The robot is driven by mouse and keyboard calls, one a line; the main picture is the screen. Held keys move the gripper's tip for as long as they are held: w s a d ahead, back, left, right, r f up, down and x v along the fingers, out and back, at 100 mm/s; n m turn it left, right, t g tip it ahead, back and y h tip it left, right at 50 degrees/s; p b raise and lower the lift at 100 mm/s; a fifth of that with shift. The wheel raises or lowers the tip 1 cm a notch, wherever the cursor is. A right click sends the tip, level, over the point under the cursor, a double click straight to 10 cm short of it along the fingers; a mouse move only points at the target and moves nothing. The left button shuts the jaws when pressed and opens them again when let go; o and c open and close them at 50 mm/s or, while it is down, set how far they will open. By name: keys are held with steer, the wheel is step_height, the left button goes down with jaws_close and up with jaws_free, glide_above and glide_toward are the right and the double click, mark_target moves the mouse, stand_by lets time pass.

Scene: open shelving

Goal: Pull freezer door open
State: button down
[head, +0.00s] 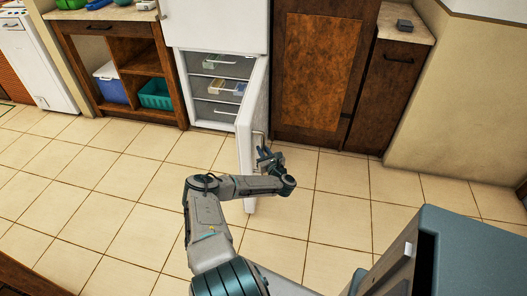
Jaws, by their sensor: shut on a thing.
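The freezer door (245,142) is the lower door of the white fridge-freezer (216,22). It stands swung wide open toward me, hinged on the right, seen nearly edge-on. The freezer compartment (214,112) is exposed, with drawers or shelves holding a few small packages. The door handle (261,134) is on the door's right-hand face. My gripper (267,156) is at the right side of the door near its free edge, shut on the handle. The fingers are small in view and partly overlap the handle, so the exact grip is hard to see.
Wooden open shelving (133,68) with a blue-and-white bin (111,84) and a teal basket (155,94) stands left of the freezer. A brown wooden cabinet (318,75) stands close on the right. The tiled floor (110,185) is clear in front.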

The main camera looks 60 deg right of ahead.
steer(key=shift+s+d, duration=0.1)
steer(key=shift+s, duration=0.1)
steer(key=c, duration=1.5)
jaws_free()
steer(key=shift+s+r, duration=0.1)
steer(key=shift+s, duration=0.1)
steer(key=shift+o, duration=0.2)
steer(key=shift+w, duration=0.1)
steer(key=p+v, duration=0.2)
steer(key=v, duration=1.1)
steer(key=shift+s+a, duration=0.25)
steer(key=shift+s, duration=0.05)
